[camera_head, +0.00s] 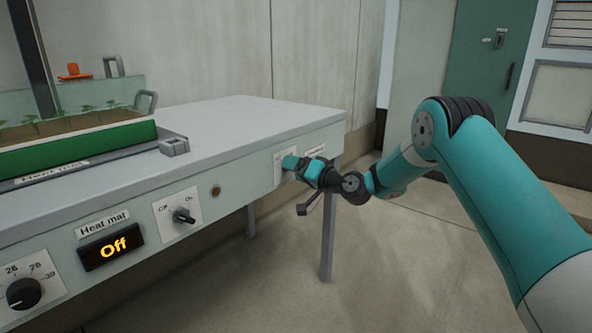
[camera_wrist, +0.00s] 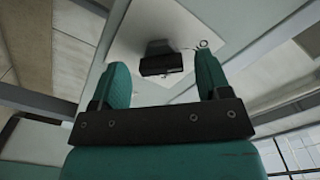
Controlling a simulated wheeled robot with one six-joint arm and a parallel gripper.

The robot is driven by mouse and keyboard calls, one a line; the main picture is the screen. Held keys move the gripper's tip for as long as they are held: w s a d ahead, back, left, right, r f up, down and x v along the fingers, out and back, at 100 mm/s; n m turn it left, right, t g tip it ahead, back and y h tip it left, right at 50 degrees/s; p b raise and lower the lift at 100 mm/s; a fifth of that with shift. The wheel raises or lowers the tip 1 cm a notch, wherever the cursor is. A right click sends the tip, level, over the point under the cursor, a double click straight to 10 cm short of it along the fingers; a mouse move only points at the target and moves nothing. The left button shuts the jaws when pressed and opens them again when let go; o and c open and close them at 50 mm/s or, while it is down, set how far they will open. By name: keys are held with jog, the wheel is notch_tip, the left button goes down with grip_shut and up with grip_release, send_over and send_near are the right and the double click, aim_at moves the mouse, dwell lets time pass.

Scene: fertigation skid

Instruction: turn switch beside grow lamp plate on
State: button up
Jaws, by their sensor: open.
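My gripper (camera_head: 290,163) is at the right end of the bench's front panel, its fingers pointing at a pale switch plate (camera_head: 278,168). A small label (camera_head: 315,151), too small to read, sits right of that plate. In the wrist view, my gripper (camera_wrist: 162,72) is open, with one teal finger on each side of a black switch knob (camera_wrist: 161,62). The knob stands on a light plate (camera_wrist: 185,30) with a small ring mark near the right finger. I cannot tell whether the fingers touch the knob. In the head view my gripper hides the knob, and its setting cannot be read.
A green seedling tray (camera_head: 75,150) stands on the bench (camera_head: 235,125). A bench leg (camera_head: 328,235) stands below my gripper. Floor at right is clear.

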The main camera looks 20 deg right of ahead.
jog(key=shift+w+a, duration=0.35)
jog(key=shift+w, duration=0.05)
